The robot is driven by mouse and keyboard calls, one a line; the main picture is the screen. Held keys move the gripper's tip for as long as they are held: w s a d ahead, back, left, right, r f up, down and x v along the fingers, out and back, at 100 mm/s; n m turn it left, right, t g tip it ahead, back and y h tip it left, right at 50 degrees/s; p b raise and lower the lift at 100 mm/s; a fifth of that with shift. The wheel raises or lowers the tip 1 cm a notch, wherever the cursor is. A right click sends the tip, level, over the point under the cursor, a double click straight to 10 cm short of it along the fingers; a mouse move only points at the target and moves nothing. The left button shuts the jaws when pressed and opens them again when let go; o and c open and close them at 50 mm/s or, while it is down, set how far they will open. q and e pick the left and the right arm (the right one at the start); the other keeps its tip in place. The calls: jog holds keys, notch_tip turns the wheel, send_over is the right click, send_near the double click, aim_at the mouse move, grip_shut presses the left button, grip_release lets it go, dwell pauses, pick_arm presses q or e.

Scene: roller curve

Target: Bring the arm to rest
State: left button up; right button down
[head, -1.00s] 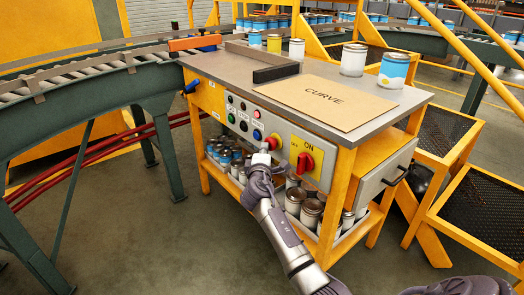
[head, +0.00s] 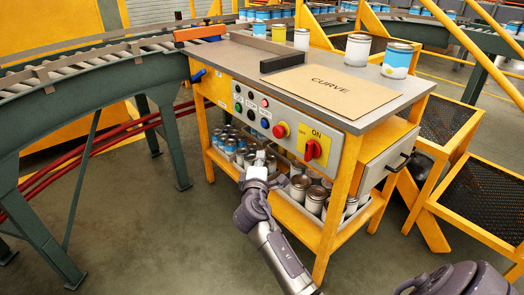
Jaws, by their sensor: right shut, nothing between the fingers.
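My right gripper (head: 259,160) is shut and empty. In the head view it appears in front of the workstation's lower shelf, below the control panel (head: 275,118). The panel carries several buttons, a red emergency knob (head: 281,130) and a red rotary switch (head: 314,149) on a yellow plate marked ON and OFF. The gripper appears apart from the buttons. My right arm comes up from the bottom edge. My left gripper is not in view.
The workstation top (head: 240,58) holds a cardboard sheet (head: 330,92) marked CURVE and several cans. More cans stand on the lower shelf (head: 287,203). A roller conveyor (head: 90,78) curves in at left. Black mesh steps (head: 485,195) stand at right.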

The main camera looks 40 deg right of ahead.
jog(key=shift+s+a, duration=0.2)
jog(key=shift+s, duration=0.05)
jog(key=shift+f, duration=0.1)
dwell(0.3)
